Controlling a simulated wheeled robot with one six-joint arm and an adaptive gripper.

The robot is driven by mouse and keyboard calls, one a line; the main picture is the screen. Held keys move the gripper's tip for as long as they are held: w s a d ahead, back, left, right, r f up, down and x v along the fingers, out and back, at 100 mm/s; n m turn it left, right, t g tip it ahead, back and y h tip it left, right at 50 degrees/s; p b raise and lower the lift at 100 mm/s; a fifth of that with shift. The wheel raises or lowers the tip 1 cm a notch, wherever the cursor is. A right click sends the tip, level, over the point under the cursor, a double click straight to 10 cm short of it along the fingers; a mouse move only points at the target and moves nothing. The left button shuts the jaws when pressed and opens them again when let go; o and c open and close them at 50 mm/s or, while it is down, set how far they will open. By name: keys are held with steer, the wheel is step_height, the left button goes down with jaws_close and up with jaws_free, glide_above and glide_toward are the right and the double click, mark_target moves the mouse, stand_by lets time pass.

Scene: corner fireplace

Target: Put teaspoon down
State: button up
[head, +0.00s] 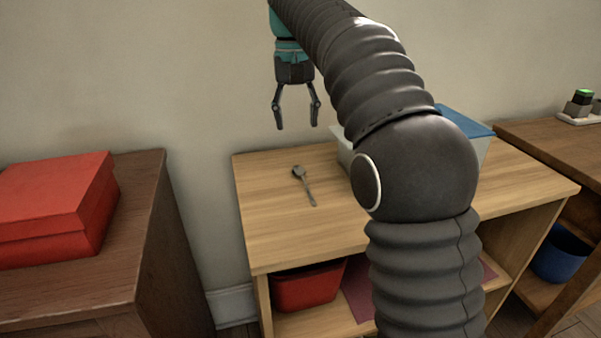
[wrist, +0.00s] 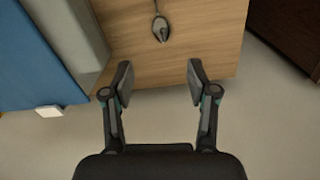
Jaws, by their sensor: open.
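The teaspoon (head: 304,184) is a small metal spoon lying flat on the light wooden shelf top (head: 275,225), left of my arm in the head view. Its bowl points toward the back wall. In the wrist view the teaspoon (wrist: 160,24) lies at the top middle, with its handle cut off by the picture edge. My gripper (head: 297,127) hangs above the back part of the shelf unit, apart from the spoon, with its fingers pointing down. In the wrist view my gripper (wrist: 158,82) is open, with nothing between its fingers.
A container with a blue lid (head: 463,122) stands on the shelf top, partly behind my arm; its lid (wrist: 38,55) fills the wrist view's left. A red box (head: 55,205) sits on the dark cabinet at left. A red bin (head: 307,286) is on the lower shelf.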

glide_above(299, 170)
steer(key=f, duration=0.5)
steer(key=shift+w+a+f+b, duration=0.15)
steer(key=shift+w+f+b, duration=0.05)
steer(key=shift+w+b, duration=0.15)
steer(key=shift+s+f+b, duration=0.2)
steer(key=shift+f+b, duration=0.1)
steer(key=shift+f, duration=1.05)
steer(key=shift+s+f+b, duration=0.15)
steer(key=shift+f+b, duration=0.1)
steer(key=shift+f, duration=1.1)
steer(key=c, duration=1)
steer(key=shift+r, duration=0.1)
steer(key=shift+c, duration=0.2)
